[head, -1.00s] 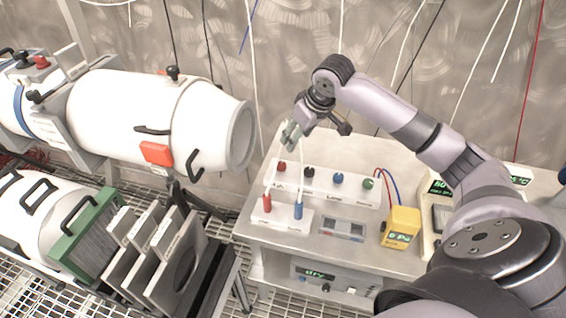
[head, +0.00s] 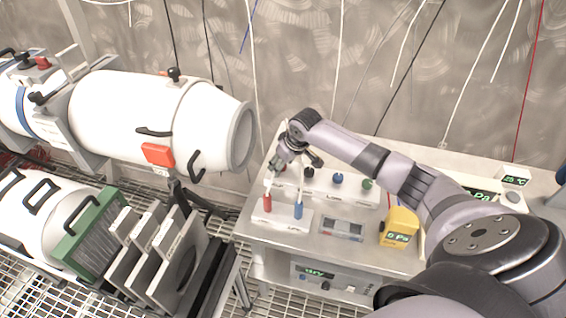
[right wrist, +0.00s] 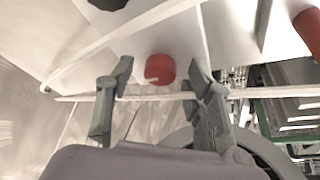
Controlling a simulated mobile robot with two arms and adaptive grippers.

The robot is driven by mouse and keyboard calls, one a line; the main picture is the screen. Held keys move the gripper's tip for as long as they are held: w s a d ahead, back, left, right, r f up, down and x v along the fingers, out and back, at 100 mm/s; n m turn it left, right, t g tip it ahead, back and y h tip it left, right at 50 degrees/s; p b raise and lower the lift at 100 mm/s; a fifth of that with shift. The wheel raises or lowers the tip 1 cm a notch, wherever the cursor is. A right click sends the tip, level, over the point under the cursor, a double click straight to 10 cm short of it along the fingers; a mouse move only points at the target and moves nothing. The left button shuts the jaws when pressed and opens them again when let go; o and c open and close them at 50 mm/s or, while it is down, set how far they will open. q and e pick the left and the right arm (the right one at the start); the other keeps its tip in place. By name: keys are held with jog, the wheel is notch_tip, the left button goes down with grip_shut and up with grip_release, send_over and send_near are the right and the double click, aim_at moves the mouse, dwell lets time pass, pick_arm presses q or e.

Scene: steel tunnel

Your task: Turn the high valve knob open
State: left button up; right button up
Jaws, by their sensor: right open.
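In the right wrist view a red knob (right wrist: 159,68) with a small white pointer mark sits on the pale panel, between and just beyond my right gripper's fingertips (right wrist: 162,82). The fingers are apart and do not appear to hold it. In the head view my right gripper (head: 277,168) is over the left end of the valve panel (head: 345,195) and hides the red knob there. The panel's black knob (head: 308,173), blue knob (head: 337,178) and green knob (head: 367,184) are visible. The panel label near the gripper is not readable. My left gripper is not in view.
In front of the panel stand a red cylinder (head: 267,203) and a blue one (head: 298,211). A yellow gauge (head: 399,226) is at right. A large white vessel (head: 125,108) is at left.

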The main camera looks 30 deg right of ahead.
jog(key=shift+c, duration=0.4)
grip_shut()
